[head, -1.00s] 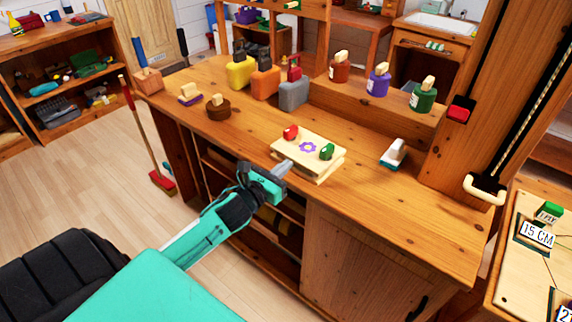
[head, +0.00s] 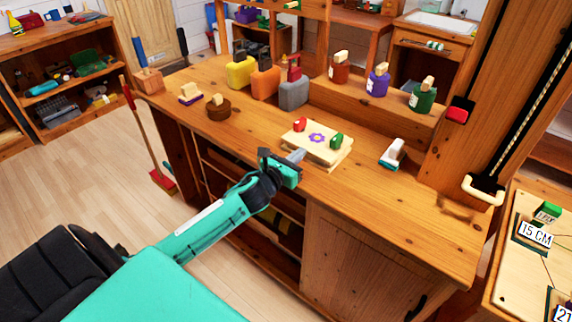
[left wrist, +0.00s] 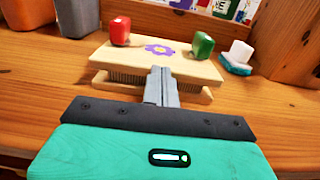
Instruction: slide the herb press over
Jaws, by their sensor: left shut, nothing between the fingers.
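The herb press (head: 312,151) is a pair of pale wooden boards with a purple flower on top. A red knob (head: 299,124) and a green knob (head: 336,141) stand at its corners. It lies flat on the workbench (head: 385,210), near the front edge. In the left wrist view the press (left wrist: 120,58) shows ridged layers between its boards. My left gripper (head: 298,156) is shut and empty, with its fingertips at the near side of the press. In the left wrist view the fingers (left wrist: 160,75) overlap the press's front edge; contact looks likely but is hard to confirm. My right gripper is out of view.
A white and teal brush (head: 393,154) stands to the right of the press, with bare wood between. Several coloured jugs (head: 265,82) and a round brown block (head: 218,108) stand behind and left. Bottles (head: 378,82) line a raised shelf behind. The front right of the bench is clear.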

